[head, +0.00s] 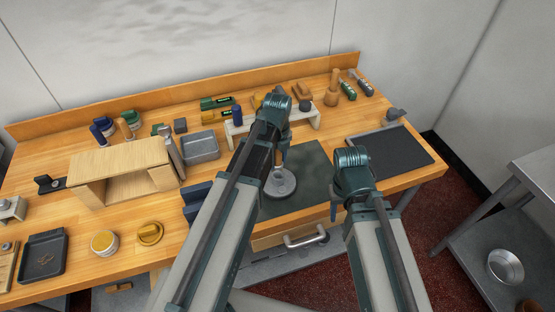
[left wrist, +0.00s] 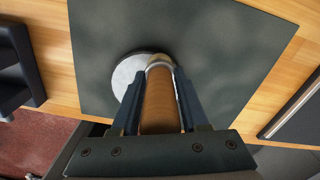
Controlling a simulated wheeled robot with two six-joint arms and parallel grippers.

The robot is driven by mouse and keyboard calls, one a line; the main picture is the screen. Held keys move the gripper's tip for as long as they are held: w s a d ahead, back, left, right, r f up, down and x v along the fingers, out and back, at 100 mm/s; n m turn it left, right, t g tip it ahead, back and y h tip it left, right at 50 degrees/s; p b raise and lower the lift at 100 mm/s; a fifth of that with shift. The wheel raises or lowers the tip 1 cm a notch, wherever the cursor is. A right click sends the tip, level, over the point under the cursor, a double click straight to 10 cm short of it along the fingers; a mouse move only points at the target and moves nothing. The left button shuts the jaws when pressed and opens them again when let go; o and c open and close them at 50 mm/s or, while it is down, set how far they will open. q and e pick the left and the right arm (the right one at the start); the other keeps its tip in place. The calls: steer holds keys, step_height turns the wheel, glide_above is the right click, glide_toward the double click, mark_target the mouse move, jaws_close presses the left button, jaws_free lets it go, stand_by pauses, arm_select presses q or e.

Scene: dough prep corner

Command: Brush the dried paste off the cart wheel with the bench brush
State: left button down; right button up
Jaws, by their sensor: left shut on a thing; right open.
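The cart wheel appears to be the round grey disc (head: 282,189) lying flat on the dark mat (head: 312,172). It also shows in the left wrist view (left wrist: 124,76), partly covered by the brush. My left gripper (head: 279,152) is shut on the wooden handle of the bench brush (left wrist: 160,105), which has a metal collar. The brush is over the disc; its bristles are hidden, so I cannot tell if they touch. Any paste on the disc is too small to make out. My right gripper (head: 336,208) is open and empty near the table's front edge, right of the disc.
A wooden box shelf (head: 120,158) and a grey metal bin (head: 201,147) stand to the left. A low rack (head: 243,127) with tools is behind the mat. A dark tray (head: 395,148) lies to the right. A drawer handle (head: 306,237) sticks out in front.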

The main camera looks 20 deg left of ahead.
arm_select(q)
steer(key=shift+s+a, duration=0.1)
steer(key=shift+a, duration=0.05)
steer(key=shift+s+a+r, duration=0.1)
steer(key=shift+s+a, duration=0.55)
steer(key=shift+a, duration=0.25)
steer(key=shift+w+d, duration=0.15)
steer(key=shift+w+d, duration=0.65)
steer(key=shift+d, duration=0.35)
steer(key=shift+w+d, duration=0.65)
steer(key=shift+d, duration=0.3)
steer(key=shift+s+a, duration=0.1)
